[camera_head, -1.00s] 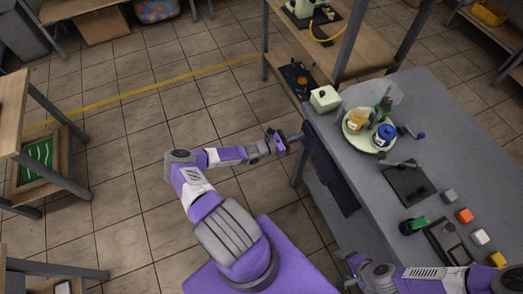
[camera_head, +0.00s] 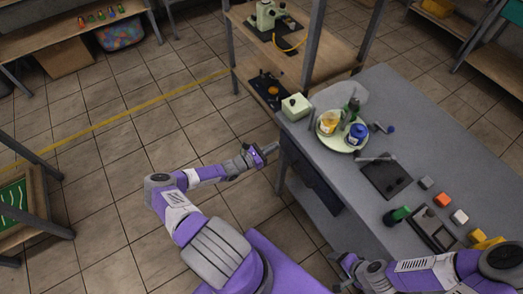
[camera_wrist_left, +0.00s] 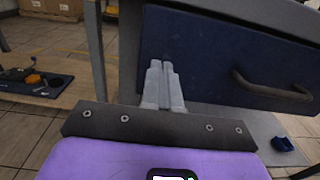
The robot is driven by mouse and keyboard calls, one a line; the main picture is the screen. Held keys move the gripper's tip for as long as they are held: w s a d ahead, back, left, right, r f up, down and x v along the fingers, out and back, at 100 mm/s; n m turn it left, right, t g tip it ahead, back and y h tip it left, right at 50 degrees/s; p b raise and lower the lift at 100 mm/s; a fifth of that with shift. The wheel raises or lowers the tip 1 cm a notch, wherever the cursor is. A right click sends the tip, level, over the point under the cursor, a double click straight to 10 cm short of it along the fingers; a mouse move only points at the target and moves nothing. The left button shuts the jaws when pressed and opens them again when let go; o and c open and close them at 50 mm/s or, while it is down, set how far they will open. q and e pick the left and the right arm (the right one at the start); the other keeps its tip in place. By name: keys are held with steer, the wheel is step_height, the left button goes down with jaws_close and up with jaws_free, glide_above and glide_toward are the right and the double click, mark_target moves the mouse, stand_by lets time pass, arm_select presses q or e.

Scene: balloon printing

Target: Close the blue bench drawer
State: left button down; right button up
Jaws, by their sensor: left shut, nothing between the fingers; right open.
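The dark blue drawer (camera_head: 312,180) is under the left edge of the grey bench (camera_head: 405,120). Its front (camera_wrist_left: 225,55) and curved dark handle (camera_wrist_left: 272,90) fill much of the left wrist view. From these views I cannot tell clearly how far it stands out. My left gripper (camera_head: 272,149) is shut and empty, its fingers (camera_wrist_left: 163,72) together, pointing at the left part of the drawer front, left of the handle. Whether the tips touch it is unclear. My right gripper (camera_head: 345,264) is open near the bench's front edge, apart from the drawer.
On the bench stand a plate (camera_head: 328,137) with bottles, a pale box (camera_head: 296,106), a dark pad (camera_head: 386,175) and several small blocks. A wooden shelf (camera_head: 300,45) stands beyond. The floor left of the bench is clear.

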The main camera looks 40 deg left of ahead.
arm_select(q)
steer(key=v, duration=1.1)
steer(key=shift+s+p, duration=0.3)
steer(key=shift+p, duration=0.15)
steer(key=shift+a, duration=0.15)
steer(key=d+f+m+g+h, duration=0.2)
steer(key=d+m+g+h, duration=0.65)
steer(key=d, duration=1.35)
steer(key=s+d+r+m+g+y, duration=0.1)
steer(key=s+d+m+g+y, duration=0.3)
steer(key=m, duration=0.6)
steer(key=s+d+r+m+g+y, duration=0.1)
steer(key=s+d+m+g+y, duration=0.3)
steer(key=m, duration=0.7)
steer(key=shift+s+y, duration=0.95)
steer(key=shift+s, duration=0.65)
steer(key=shift+r, duration=0.15)
